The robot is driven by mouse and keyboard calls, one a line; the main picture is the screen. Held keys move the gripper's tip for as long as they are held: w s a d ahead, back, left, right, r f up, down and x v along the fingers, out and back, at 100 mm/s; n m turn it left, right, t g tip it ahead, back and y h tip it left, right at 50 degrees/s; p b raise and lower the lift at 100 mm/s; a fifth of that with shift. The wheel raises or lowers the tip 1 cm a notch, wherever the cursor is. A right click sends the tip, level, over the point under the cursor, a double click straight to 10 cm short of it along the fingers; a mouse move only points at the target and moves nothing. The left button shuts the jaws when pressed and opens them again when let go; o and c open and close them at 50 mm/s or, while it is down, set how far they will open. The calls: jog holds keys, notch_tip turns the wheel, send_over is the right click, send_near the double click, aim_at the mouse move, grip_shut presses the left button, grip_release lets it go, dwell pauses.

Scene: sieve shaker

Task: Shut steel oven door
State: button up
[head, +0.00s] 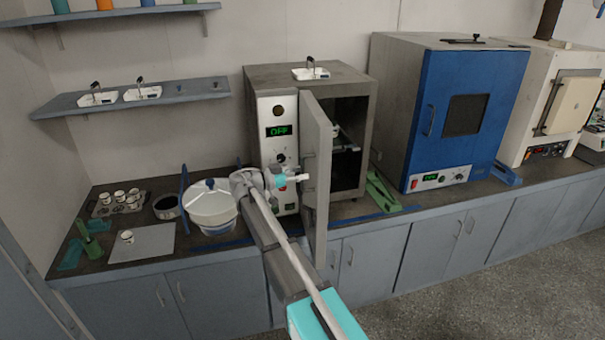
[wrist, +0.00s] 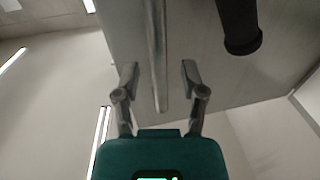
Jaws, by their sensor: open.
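The steel oven (head: 354,78) stands on the counter in the head view, with a lit OFF display on its control panel. Its door (head: 317,165) stands wide open, swung out over the counter's front edge, and the dark interior with a shelf shows to its right. My gripper (head: 303,178) is at the door's left side, close to it. In the wrist view my gripper (wrist: 158,72) is open, with a grey bar-like edge (wrist: 157,50) between its fingers. Whether the fingers touch anything I cannot tell.
A blue oven (head: 465,110) stands to the right, with a green bracket (head: 383,192) between the ovens. A white bowl-like vessel (head: 211,205) and several small cups (head: 120,200) are at left. A white tray (head: 311,73) sits on top of the steel oven.

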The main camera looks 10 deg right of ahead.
jog(key=shift+w+d, duration=0.1)
jog(key=shift+d, duration=0.35)
jog(key=shift+c, duration=0.3)
grip_shut()
